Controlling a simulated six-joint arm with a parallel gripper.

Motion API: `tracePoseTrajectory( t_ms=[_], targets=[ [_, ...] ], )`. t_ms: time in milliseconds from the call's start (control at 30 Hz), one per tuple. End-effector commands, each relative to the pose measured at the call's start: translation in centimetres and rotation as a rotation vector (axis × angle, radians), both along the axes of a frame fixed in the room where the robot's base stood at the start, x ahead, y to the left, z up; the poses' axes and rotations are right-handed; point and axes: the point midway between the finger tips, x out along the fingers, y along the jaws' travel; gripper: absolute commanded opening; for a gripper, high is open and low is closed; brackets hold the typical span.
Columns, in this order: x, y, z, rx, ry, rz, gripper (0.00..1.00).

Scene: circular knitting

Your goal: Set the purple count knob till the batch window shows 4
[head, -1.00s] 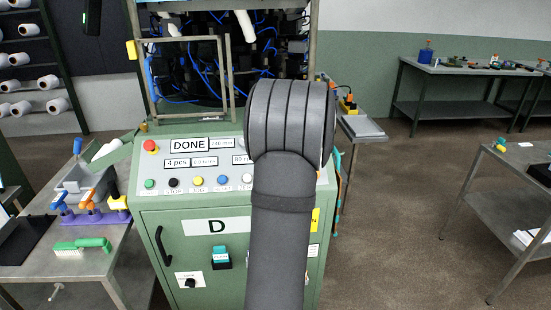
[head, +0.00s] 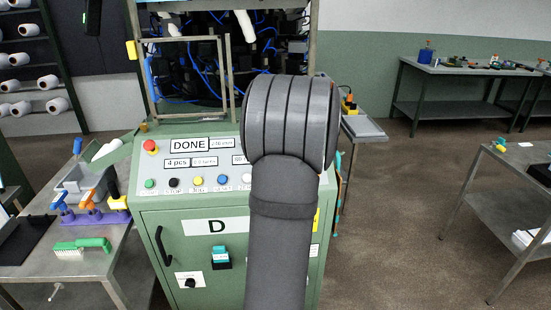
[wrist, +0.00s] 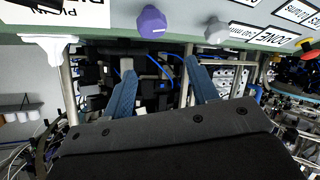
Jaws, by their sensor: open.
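The purple count knob (wrist: 152,22) shows at the top of the wrist view on the green panel, which appears upside down there. My gripper (wrist: 160,68) is open and empty, its two blue fingers apart below the knob in the picture and not touching it. In the head view a white window (head: 177,163) on the panel reads "4 pcs"; I cannot tell for certain that it is the batch window. In the head view my arm hides the knob and my gripper.
The machine's panel (head: 150,185) carries a red button (head: 150,147), a DONE window (head: 188,145) and a row of coloured buttons. A grey knob (wrist: 217,32) sits beside the purple one. A side table (head: 75,265) with tools stands at left.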

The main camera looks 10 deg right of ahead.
Motion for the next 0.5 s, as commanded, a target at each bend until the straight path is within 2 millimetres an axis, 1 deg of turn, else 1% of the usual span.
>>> tracePoseTrajectory(
  t_ms=[300, 500],
  targets=[
    [-2.9, -1.0, 1.2, 0.000, 0.000, -0.001, 0.54],
    [-4.0, -1.4, 1.7, 0.001, 0.000, 0.000, 0.54]
  ],
)
